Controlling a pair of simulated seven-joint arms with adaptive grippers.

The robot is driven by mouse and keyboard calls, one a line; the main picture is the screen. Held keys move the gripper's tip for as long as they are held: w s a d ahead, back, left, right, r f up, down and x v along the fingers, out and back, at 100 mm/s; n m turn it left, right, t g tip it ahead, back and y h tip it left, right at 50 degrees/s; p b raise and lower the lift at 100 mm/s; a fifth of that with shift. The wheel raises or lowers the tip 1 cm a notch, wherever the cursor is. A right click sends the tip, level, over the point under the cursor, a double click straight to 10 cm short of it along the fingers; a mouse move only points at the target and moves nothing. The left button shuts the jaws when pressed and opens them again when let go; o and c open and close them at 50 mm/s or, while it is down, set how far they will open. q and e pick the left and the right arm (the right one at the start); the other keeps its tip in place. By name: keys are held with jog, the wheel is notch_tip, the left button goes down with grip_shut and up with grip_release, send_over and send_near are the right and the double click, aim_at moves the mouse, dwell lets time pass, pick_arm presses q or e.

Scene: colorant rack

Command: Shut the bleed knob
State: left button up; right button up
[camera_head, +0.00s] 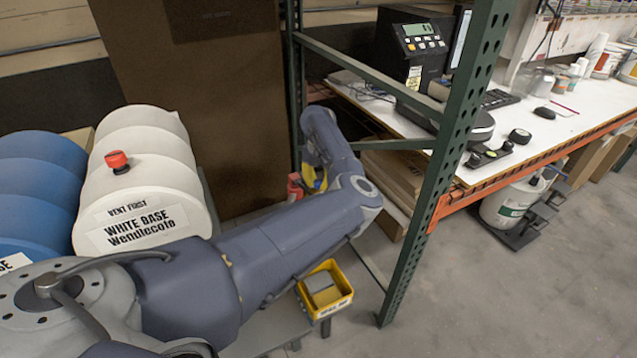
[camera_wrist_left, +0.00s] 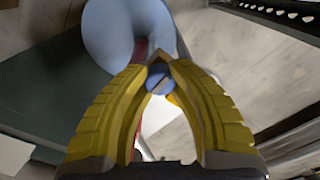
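A red knob (camera_head: 117,161) stands on top of the white drum (camera_head: 152,190). The drum's label reads "VENT FIRST" and "WHITE BASE". I cannot tell from the head view how far the knob is turned. My left gripper (camera_head: 318,181) is low beside the green rack post, well to the right of the drum, with only a little yellow showing beside my arm. In the left wrist view its yellow fingers (camera_wrist_left: 165,70) lean close together. A small blue round thing (camera_wrist_left: 158,80) shows between the tips; whether they grip it is unclear. My right gripper is not seen.
A blue drum (camera_head: 35,190) lies left of the white one. A green rack post (camera_head: 440,170) stands right of my arm. A yellow bin (camera_head: 325,287) is below it. A white-topped bench (camera_head: 545,125) carries a dispenser (camera_head: 418,45).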

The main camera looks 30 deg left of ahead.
aim_at(318, 182)
pick_arm(q)
jog(key=o, duration=0.7)
jog(key=shift+c, duration=0.2)
notch_tip(318, 182, up, 12)
dwell(0.6)
